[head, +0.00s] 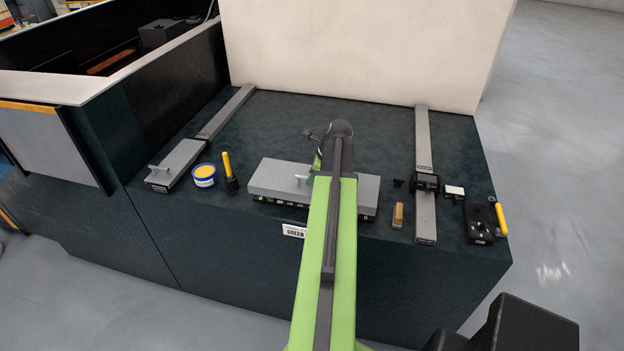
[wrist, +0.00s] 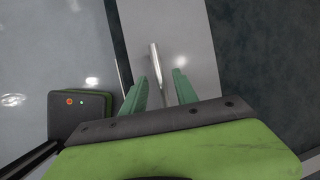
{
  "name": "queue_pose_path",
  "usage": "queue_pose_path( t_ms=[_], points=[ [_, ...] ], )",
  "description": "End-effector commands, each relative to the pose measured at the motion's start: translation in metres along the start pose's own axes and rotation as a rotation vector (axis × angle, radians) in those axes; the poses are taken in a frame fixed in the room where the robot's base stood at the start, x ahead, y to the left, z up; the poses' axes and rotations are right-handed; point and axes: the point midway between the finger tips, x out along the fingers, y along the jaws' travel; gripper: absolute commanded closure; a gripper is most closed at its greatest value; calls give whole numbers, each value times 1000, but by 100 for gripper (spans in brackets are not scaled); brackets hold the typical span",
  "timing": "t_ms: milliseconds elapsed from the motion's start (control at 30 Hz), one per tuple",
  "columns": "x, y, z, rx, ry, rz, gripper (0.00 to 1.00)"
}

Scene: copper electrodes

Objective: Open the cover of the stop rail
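A long grey cover (head: 262,178) with a small pale handle (head: 301,180) lies near the counter's front edge, partly behind my arm. In the wrist view the cover (wrist: 195,45) is a light grey strip, and the handle (wrist: 154,62) is a pale metal bar. My gripper (wrist: 161,84) is open, its two green fingertips apart on either side of the handle's line. I cannot tell whether they touch it. In the head view the fingers are mostly hidden by my arm. A second grey cover with a handle (head: 176,165) sits on the left rail (head: 226,112).
A right rail (head: 424,210) carries a black slider (head: 426,182). A blue-and-yellow tin (head: 205,175), a yellow-handled tool (head: 228,172), a wooden block (head: 398,215) and a black box (head: 484,224) stand on the dark counter. A pale wall (head: 365,50) rises behind. The counter's back middle is clear.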

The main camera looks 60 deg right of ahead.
Motion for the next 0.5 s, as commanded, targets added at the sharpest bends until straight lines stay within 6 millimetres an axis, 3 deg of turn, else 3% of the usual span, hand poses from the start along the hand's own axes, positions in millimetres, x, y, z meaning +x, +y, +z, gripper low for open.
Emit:
queue_pose_path(
  t_ms=[100,367,500],
  points=[
    [-1,0,0,0,0,0,65],
    [-1,0,1,-1,0,0,97],
    [0,0,1,-1,0,0,100]
  ],
)
